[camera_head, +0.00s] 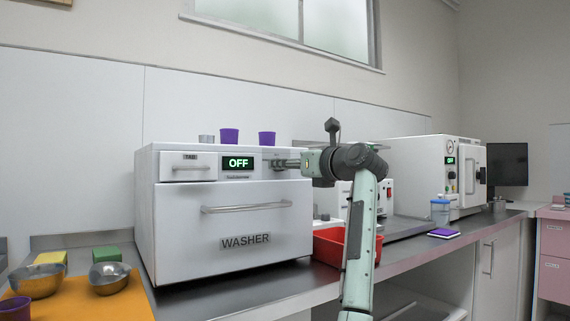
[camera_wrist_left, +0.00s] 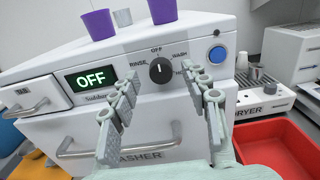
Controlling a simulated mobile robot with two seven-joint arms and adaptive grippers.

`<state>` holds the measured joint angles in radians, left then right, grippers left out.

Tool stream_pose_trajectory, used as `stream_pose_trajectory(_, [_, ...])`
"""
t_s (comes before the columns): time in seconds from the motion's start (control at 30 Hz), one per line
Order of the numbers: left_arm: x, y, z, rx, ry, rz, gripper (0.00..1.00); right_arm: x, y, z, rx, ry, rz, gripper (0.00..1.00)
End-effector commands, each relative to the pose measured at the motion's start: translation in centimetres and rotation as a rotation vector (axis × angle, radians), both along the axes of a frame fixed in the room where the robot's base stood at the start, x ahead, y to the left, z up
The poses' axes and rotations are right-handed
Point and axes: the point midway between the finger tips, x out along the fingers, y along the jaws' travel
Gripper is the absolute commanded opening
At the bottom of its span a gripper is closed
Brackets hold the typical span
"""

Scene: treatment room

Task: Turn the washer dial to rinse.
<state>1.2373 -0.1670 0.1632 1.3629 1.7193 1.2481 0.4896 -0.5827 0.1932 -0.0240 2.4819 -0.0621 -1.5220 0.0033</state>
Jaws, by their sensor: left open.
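The white washer (camera_head: 231,222) stands on the counter, its green display reading OFF. In the left wrist view, the black round dial (camera_wrist_left: 160,70) is on the washer's front panel (camera_wrist_left: 215,80). Its pale mark points up at the OFF label. RINSE is printed at its upper left, WASH at its upper right; a label at the right is partly hidden by a finger. My left gripper (camera_wrist_left: 159,73) is open, its fingers to either side of the dial in the picture; contact cannot be told. In the head view my left gripper (camera_head: 271,163) covers the dial. My right gripper is not in view.
A blue button (camera_wrist_left: 217,55) is right of the dial. A red bin (camera_head: 328,245) and a dryer (camera_wrist_left: 262,100) are at the right. Metal bowls (camera_head: 109,277) are at the left.

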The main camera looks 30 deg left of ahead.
Motion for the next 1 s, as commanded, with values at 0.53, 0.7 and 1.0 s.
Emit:
stream_pose_trajectory(0.53, [0.57,1.37,-0.03,0.000,0.000,0.000,0.34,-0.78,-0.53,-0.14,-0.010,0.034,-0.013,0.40])
stream_pose_trajectory(0.7, [0.55,1.36,-0.03,0.000,0.000,0.000,0.13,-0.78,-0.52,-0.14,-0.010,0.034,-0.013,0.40])
stream_pose_trajectory(1.0, [0.55,1.33,-0.04,-0.003,-0.008,0.000,0.00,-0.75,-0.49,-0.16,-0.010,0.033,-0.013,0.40])
